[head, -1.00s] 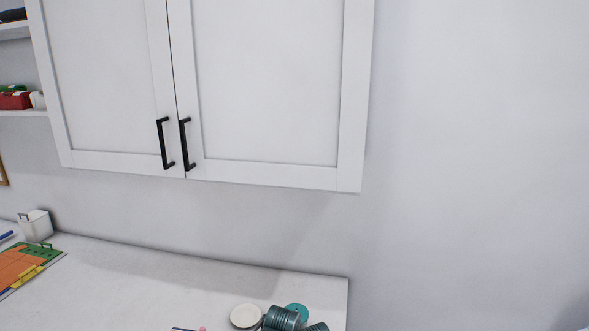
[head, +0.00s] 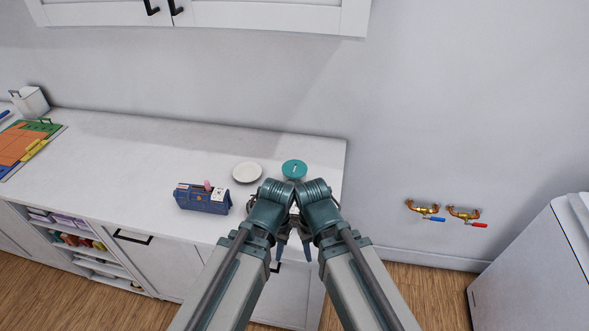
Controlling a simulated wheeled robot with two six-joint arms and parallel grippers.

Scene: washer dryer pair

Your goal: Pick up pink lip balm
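A small pink item (head: 208,186), likely the lip balm, shows at the top of a dark blue box-like holder (head: 203,200) on the white counter. It is too small to make out in detail. My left gripper (head: 279,252) and my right gripper (head: 307,252) hang close together in front of the counter's right part, to the right of the holder and apart from it. Only narrow dark blue finger parts show below my folded arms. The rest of both grippers is hidden, so their opening is unclear.
A white plate (head: 247,172) and a teal round item (head: 294,169) lie on the counter (head: 150,150) right of the holder. Counter between board and holder is clear. Cupboards (head: 210,12) hang above.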

